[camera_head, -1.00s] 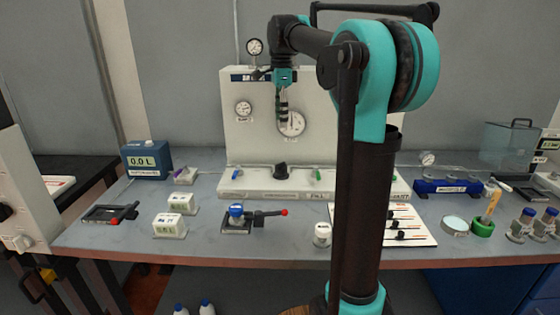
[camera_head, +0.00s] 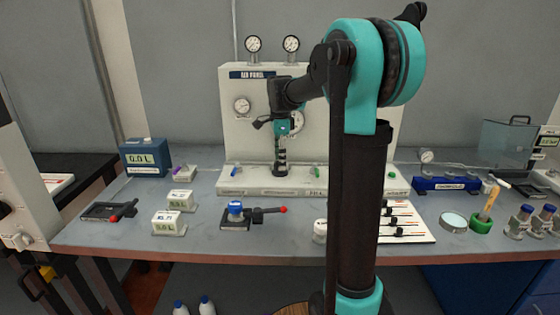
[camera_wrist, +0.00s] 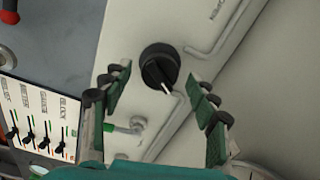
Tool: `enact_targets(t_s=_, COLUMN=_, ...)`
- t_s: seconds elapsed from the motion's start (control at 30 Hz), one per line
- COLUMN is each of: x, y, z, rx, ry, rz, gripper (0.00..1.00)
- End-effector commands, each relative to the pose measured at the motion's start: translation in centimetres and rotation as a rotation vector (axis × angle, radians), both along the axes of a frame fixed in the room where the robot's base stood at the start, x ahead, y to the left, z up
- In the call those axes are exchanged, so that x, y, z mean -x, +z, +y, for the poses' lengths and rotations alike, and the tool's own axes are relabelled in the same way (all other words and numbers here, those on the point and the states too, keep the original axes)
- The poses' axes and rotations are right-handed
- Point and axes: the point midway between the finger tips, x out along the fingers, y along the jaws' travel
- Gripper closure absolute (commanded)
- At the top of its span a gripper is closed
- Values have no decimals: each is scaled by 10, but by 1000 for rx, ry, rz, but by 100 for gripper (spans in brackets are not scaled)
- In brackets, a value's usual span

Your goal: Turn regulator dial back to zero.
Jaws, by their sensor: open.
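The regulator dial, a black round knob (camera_wrist: 160,68) with a white pointer line, sits on the pale base ledge of the air panel (camera_head: 240,182). In the wrist view its pointer aims down and slightly right. My gripper (camera_wrist: 155,105) is open, its two teal-and-black fingers on either side of the knob's line and a little short of it, with nothing between them. In the head view my gripper (camera_head: 280,165) points down just above the ledge and hides most of the knob. I cannot tell whether it touches the knob.
A green-handled valve (camera_wrist: 137,124) and thin pipes lie beside the knob in the wrist view. Round gauges (camera_head: 242,106) are on the panel's upright face. A blue-topped device with a red-tipped lever (camera_head: 236,211) stands in front of the panel. Bare bench shows around it.

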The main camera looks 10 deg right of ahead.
Motion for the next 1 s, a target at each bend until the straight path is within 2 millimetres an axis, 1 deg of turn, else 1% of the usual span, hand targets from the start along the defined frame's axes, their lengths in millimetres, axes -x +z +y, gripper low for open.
enact_targets(t_s=0.1, x=0, y=-6, z=0, rx=0, ry=0, rz=0, gripper=41)
enact_targets(t_s=0.37, x=0, y=-8, z=0, rx=0, ry=0, rz=0, gripper=41)
enact_targets(t_s=0.4, x=0, y=-8, z=0, rx=0, ry=0, rz=0, gripper=42)
enact_targets(t_s=0.8, x=0, y=-8, z=0, rx=0, ry=0, rz=0, gripper=91)
enact_targets(t_s=1.0, x=0, y=-7, z=0, rx=0, ry=14, rz=0, gripper=91)
